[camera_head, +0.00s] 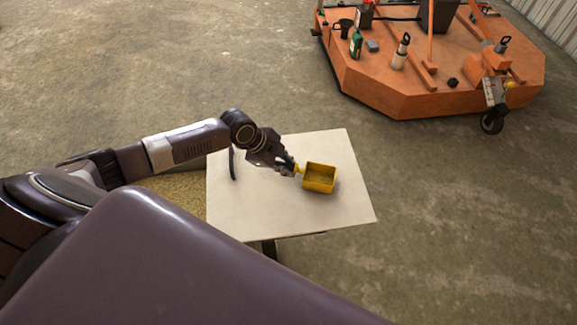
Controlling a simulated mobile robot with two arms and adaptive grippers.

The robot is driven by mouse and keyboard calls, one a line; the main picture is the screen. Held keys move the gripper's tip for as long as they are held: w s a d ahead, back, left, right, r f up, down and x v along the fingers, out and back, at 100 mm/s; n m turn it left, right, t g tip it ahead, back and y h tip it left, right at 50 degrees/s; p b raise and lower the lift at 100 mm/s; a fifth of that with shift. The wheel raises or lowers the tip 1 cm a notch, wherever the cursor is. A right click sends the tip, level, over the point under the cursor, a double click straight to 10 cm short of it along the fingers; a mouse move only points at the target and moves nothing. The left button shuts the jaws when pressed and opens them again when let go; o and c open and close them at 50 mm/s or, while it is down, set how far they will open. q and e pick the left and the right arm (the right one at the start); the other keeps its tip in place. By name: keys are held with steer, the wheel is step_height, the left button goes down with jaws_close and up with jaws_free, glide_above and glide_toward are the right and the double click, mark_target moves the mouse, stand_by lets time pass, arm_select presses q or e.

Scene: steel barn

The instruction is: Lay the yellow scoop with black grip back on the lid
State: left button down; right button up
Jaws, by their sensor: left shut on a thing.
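The yellow scoop (319,178) with its square, open bowl shows over the right part of the pale lid (240,207). My left gripper (293,169) is shut on the scoop's grip, to the left of the bowl. The gripper hides most of the grip. I cannot tell whether the scoop touches the lid or hangs a little above it. The pale lid is a flat, square board. My right gripper is not in view.
Grainy tan material (178,194) shows beside the lid's left edge. A dark curved handle (232,164) is at the lid's left side. An orange wheeled platform (420,104) with bottles and tools stands at the upper right. Concrete floor around is clear.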

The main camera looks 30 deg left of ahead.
arm_select(q)
steer(key=shift+f, duration=0.15)
steer(key=c, duration=1.8)
jaws_free()
steer(key=shift+v, duration=6)
